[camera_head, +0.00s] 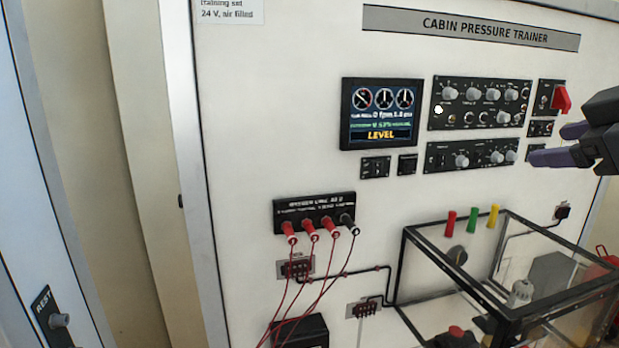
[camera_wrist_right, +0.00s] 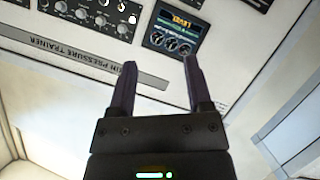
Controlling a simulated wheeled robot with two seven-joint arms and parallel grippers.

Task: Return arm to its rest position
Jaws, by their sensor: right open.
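My right gripper (camera_head: 552,144) comes in from the right edge in the head view, with its two dark purple fingers apart and nothing between them. It is in front of the right side of the trainer panel, near the red switch guard (camera_head: 561,98). In the right wrist view the open fingers (camera_wrist_right: 158,85) point toward the panel (camera_wrist_right: 80,65), which appears upside down. My left gripper is in neither view.
The display (camera_head: 382,113) reads LEVEL; knob panels (camera_head: 481,104) sit to its right. A clear black-framed box (camera_head: 405,262) juts out at lower right. Red leads (camera_head: 291,262) hang from a socket block (camera_head: 314,208). A REST plate (camera_head: 45,306) is at lower left.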

